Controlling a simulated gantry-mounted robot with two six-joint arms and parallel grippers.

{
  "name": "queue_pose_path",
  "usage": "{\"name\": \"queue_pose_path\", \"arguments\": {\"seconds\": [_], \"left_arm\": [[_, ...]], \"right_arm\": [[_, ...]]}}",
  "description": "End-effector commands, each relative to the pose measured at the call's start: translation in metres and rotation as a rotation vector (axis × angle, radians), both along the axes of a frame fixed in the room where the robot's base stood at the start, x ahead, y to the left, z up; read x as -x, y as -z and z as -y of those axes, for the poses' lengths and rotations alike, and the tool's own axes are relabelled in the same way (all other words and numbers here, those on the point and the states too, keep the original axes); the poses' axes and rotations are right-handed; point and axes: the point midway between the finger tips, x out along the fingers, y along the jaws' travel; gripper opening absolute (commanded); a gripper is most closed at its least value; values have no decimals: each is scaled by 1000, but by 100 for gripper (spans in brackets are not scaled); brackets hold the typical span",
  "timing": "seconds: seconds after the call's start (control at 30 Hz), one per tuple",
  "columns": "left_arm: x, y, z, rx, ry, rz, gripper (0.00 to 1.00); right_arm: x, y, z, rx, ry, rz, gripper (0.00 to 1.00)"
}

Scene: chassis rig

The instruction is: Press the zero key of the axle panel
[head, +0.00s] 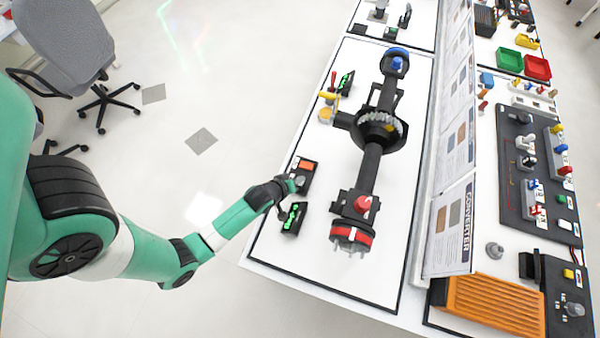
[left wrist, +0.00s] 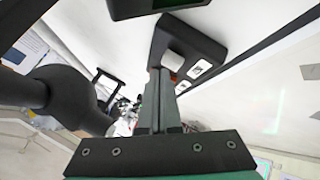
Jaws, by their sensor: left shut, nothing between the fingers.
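The axle panel is a white board (head: 275,235) carrying a black axle (head: 372,165). A small dark key box (head: 307,165) with an orange face stands on the board's left side. My left gripper (head: 296,183) is shut and empty at the near end of this box. In the left wrist view, a dark box (left wrist: 200,42) shows a large white key (left wrist: 173,60) and two smaller labelled keys (left wrist: 192,77). The closed fingertips (left wrist: 160,72) are at or just short of the white key; contact cannot be told. I cannot read which key is zero.
A yellow-and-red lever part (head: 328,103) stands beside the axle. An upright converter sign (head: 450,230) borders the board on the right. Floor lies left.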

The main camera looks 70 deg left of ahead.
Motion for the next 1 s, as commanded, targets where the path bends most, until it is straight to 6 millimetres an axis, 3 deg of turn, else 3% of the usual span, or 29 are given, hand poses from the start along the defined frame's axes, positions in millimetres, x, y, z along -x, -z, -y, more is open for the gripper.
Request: {"name": "queue_pose_path", "arguments": {"seconds": [0.1,0.47,1.0], "left_arm": [[0,-8,0,0,0,0,0],[0,-9,0,0,0,0,0],[0,-59,0,0,0,0,0]], "right_arm": [[0,-8,0,0,0,0,0],[0,-9,0,0,0,0,0],[0,-59,0,0,0,0,0]]}}
